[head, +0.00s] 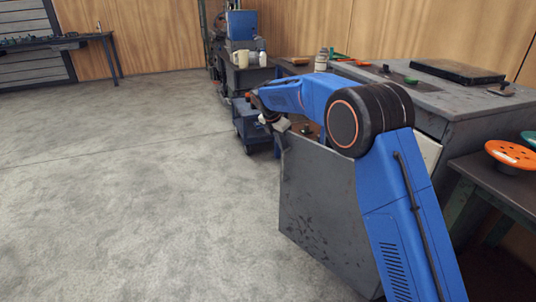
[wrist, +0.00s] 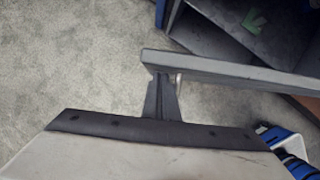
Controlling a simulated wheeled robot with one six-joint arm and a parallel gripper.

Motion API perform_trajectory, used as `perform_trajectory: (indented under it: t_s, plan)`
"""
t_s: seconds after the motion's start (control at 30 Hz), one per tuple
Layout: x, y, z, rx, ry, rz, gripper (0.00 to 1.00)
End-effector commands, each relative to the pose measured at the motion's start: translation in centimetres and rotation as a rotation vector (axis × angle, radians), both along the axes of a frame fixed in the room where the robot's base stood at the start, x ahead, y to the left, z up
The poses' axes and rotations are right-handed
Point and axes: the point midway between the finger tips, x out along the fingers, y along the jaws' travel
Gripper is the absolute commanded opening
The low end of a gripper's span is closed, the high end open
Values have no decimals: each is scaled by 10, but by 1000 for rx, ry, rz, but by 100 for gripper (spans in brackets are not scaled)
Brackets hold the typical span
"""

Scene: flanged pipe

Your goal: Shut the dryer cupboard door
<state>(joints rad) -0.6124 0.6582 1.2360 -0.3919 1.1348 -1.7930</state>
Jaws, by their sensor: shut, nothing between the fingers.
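The dryer cupboard door (head: 318,205) is a dark grey panel standing open, jutting out from the grey bench-like cupboard (head: 455,115) into the floor space. My blue arm reaches over it and hides part of its top edge and the cupboard front. My gripper (head: 283,126) is at the door's far upper corner. In the wrist view my gripper (wrist: 163,82) is shut and empty, its tips close to the end of the door's edge (wrist: 235,72). I cannot tell whether they touch.
A blue cart (head: 250,125) stands beyond the door. A side table with an orange disc (head: 510,154) is at the right. A dark workbench (head: 55,42) is at the far left. The concrete floor (head: 130,180) left of the door is clear.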

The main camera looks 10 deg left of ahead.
Motion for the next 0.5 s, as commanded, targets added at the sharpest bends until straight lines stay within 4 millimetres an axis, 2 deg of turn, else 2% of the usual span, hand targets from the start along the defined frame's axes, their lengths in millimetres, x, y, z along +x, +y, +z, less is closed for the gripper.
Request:
perform_trajectory:
  t_s: [0.03,0.2,0.3,0.5]
  plan:
    - [19,-12,-1,0,0,-39,0]
    - [67,-46,-1,0,-1,-147,0]
    - [89,-64,-1,0,-1,-200,0]
    - [119,-94,0,0,-1,-197,0]
